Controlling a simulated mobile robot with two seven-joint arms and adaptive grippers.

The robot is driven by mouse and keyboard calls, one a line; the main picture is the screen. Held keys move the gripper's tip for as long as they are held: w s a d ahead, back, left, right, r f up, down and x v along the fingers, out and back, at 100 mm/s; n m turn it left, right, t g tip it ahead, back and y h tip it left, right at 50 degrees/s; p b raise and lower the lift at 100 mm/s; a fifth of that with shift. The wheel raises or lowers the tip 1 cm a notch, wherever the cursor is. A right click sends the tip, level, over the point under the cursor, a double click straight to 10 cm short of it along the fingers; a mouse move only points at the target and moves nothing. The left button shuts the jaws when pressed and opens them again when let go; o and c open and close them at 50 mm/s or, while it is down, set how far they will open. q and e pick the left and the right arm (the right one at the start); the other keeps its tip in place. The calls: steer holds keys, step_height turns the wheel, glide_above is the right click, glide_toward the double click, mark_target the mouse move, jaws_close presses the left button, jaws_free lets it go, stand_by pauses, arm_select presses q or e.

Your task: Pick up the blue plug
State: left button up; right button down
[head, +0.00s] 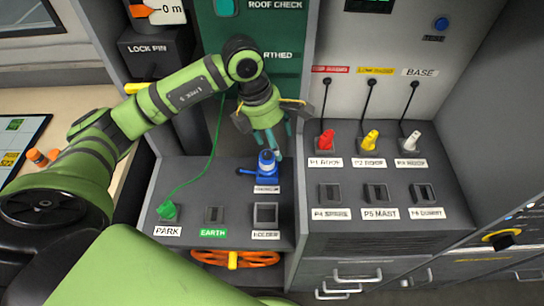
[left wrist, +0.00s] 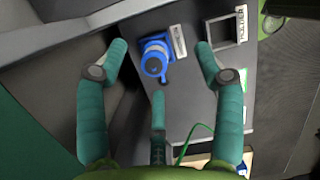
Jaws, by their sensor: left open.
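The blue plug (head: 266,160) stands upright on the grey console's left section, in a blue mount with a small lever at its left and a white label in front. My left gripper (head: 270,138) is above it with its teal fingers pointing down, open and empty. In the left wrist view the blue plug (left wrist: 154,58) lies between the spread fingers of my left gripper (left wrist: 161,62), and I see no finger touching it. My right gripper is out of view.
A green plug (head: 167,210) with a green cord sits at PARK, beside the EARTH socket (head: 214,214) and an empty square holder (head: 265,214). Red (head: 326,140), yellow (head: 370,140) and white (head: 411,142) plugs stand on the raised right section. A yellow-handled lever (head: 137,87) is at left.

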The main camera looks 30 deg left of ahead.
mark_target(266, 154)
arm_select(q)
steer(key=a, duration=0.1)
steer(key=a+y, duration=0.1)
steer(key=a, duration=0.1)
steer(key=shift+w+a+y, duration=0.25)
steer(key=shift+a+y, duration=0.05)
steer(key=shift+a, duration=0.05)
steer(key=f+b, duration=0.1)
steer(key=f, duration=0.1)
steer(key=f+b, duration=0.1)
steer(key=f, duration=0.1)
steer(key=f+b, duration=0.2)
steer(key=shift+w+d+f, duration=0.1)
steer(key=shift+w+d, duration=0.05)
steer(key=shift+d, duration=0.15)
steer(key=f+b, duration=0.2)
steer(key=f, duration=0.1)
steer(key=f+b, duration=0.1)
steer(key=f, duration=0.1)
steer(key=shift+w+d+f, duration=0.1)
steer(key=shift+d+f, duration=0.1)
steer(key=shift+d, duration=0.1)
steer(key=shift+r, duration=0.1)
steer(key=c, duration=1.3)
